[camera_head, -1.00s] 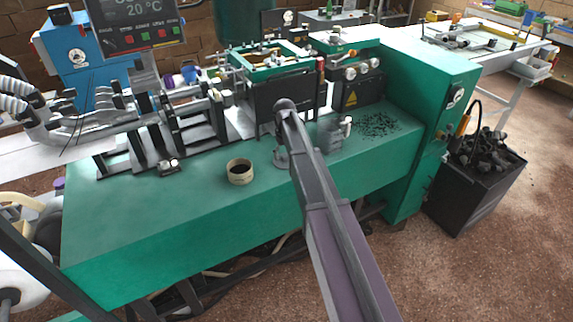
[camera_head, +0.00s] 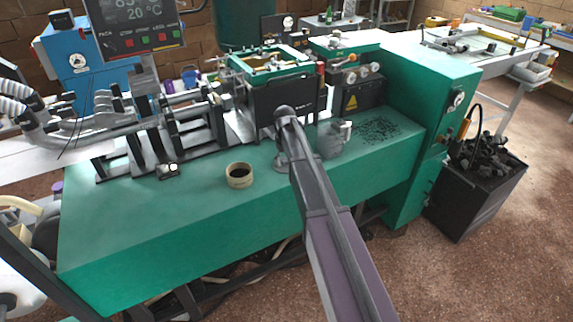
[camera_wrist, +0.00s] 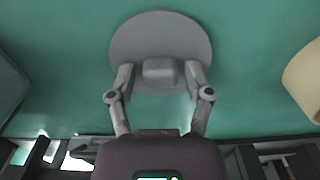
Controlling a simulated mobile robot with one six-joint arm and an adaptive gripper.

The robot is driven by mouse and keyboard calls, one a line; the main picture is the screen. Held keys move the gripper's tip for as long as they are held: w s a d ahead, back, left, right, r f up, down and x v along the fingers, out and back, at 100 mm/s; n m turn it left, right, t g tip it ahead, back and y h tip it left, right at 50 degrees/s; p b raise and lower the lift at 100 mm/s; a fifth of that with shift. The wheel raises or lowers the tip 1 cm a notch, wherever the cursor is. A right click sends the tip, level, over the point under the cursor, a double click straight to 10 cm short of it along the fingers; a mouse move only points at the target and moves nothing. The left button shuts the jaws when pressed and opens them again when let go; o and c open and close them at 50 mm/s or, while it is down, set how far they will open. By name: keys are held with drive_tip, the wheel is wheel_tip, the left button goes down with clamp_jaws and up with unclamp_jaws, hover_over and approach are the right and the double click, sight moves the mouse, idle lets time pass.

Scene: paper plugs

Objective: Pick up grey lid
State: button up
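The grey lid (camera_wrist: 160,30) is a flat round disc with a raised block-like knob (camera_wrist: 160,70) in the wrist view. It lies on the green machine top. My gripper (camera_wrist: 159,76) is open, with one finger on each side of the knob. A small gap shows between each finger and the knob, and the fingers overlap the lid's near edge. In the head view part of the lid (camera_head: 281,161) shows just left of my arm. My arm hides the rest, and the gripper is not seen there.
A cream ring-shaped container (camera_head: 239,175) with dark contents stands left of the lid. A grey mug-like vessel (camera_head: 331,141) stands to the right. Dark machine blocks (camera_head: 270,105) rise behind. Black bits (camera_head: 375,130) are scattered at right. The left front of the green top is clear.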

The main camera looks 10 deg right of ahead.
sight(285, 159)
drive_tip(key=c, duration=0.3)
drive_tip(key=shift+c, duration=0.2)
drive_tip(key=shift+r, duration=0.1)
wheel_tip(285, 159, up, 3)
drive_tip(key=p, duration=0.3)
drive_tip(key=shift+r, duration=0.15)
drive_tip(key=s+r+p, duration=0.1)
drive_tip(key=s+p, duration=0.1)
drive_tip(key=s, duration=1.4)
drive_tip(key=shift+a+r, duration=0.25)
drive_tip(key=shift+w, duration=0.1)
drive_tip(key=w+a+r+p, duration=0.3)
drive_tip(key=w+a, duration=0.2)
drive_tip(key=a, duration=0.3)
drive_tip(key=w+a+r+m+p, duration=0.1)
drive_tip(key=w+a+r+p, duration=0.3)
drive_tip(key=w+a, duration=0.2)
drive_tip(key=shift+a, duration=1.3)
